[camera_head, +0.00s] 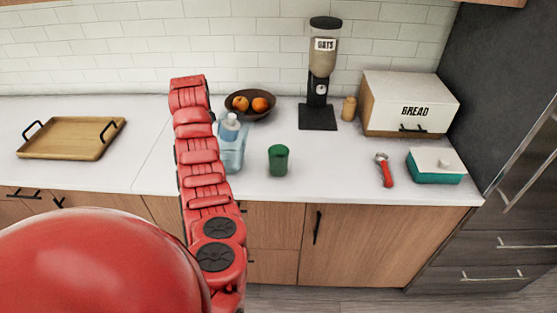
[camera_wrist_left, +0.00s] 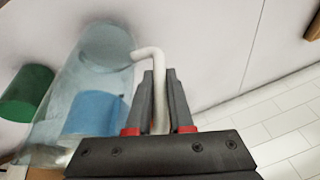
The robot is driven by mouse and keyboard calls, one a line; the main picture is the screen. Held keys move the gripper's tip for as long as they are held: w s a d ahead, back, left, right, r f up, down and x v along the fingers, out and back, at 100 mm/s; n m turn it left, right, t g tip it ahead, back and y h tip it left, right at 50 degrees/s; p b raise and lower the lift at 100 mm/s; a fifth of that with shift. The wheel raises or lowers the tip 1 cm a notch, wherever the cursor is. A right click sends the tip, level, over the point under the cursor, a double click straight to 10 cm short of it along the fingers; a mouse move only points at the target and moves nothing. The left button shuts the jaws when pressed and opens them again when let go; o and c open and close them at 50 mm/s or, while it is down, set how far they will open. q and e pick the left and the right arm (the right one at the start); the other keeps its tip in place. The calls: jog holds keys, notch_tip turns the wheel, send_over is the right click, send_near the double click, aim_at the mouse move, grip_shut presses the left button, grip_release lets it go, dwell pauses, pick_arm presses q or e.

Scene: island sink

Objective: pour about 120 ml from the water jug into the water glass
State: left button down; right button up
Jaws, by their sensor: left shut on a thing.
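The water jug (camera_head: 233,155) is clear and pale blue and looks upright on the white counter, partly hidden behind my red left arm. In the left wrist view the jug (camera_wrist_left: 62,100) shows blue water inside and a white handle (camera_wrist_left: 158,85). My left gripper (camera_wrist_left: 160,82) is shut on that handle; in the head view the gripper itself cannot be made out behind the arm. The green water glass (camera_head: 278,160) stands upright on the counter to the right of the jug, apart from it. It also shows in the left wrist view (camera_wrist_left: 25,95). My right gripper is not in view.
A bowl of oranges (camera_head: 240,112) sits behind the jug. An oats dispenser (camera_head: 319,80), a small jar (camera_head: 349,109) and a bread box (camera_head: 408,105) stand at the back right. A red-handled tool (camera_head: 384,172) and a teal dish (camera_head: 434,170) lie right. A wooden tray (camera_head: 72,150) lies left.

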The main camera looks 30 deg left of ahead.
pick_arm(q)
jog(key=shift+s+a+f+n+t+h+b, duration=0.1)
jog(key=shift+a+f+n+t+h+b, duration=0.15)
jog(key=shift+f+h+b, duration=0.4)
jog(key=shift+s+a+f+n+t+h+b, duration=0.15)
jog(key=shift+f+t+h+b, duration=0.25)
jog(key=shift+f+b, duration=0.3)
jog(key=shift+w+r, duration=0.1)
jog(key=shift+r, duration=0.05)
dwell(2.0)
